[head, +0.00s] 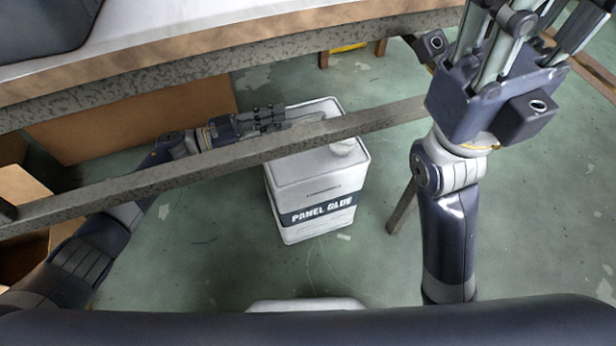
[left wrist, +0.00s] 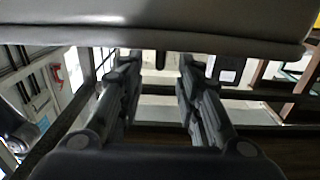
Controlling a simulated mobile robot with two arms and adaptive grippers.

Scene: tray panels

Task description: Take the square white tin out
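The square white tin (head: 318,185), with a dark band reading PANEL GLUE and a white cap, stands upright on the green floor in the head view. A grey metal bar (head: 215,157) crosses in front of its top and hides part of it. My left gripper (head: 278,118) is behind the bar, at the tin's far left top edge, pointing right; contact is unclear. In the left wrist view its fingers (left wrist: 160,70) are apart, and I see no grip on anything. My right gripper (head: 530,22) is raised at the upper right, away from the tin, its fingertips cut off by the frame.
A table (head: 250,45) with a worn metal edge spans the top of the head view. A brown board (head: 130,125) stands behind my left arm, with an open box (head: 25,190) at the left. A large grey surface (left wrist: 160,15) fills the top of the left wrist view.

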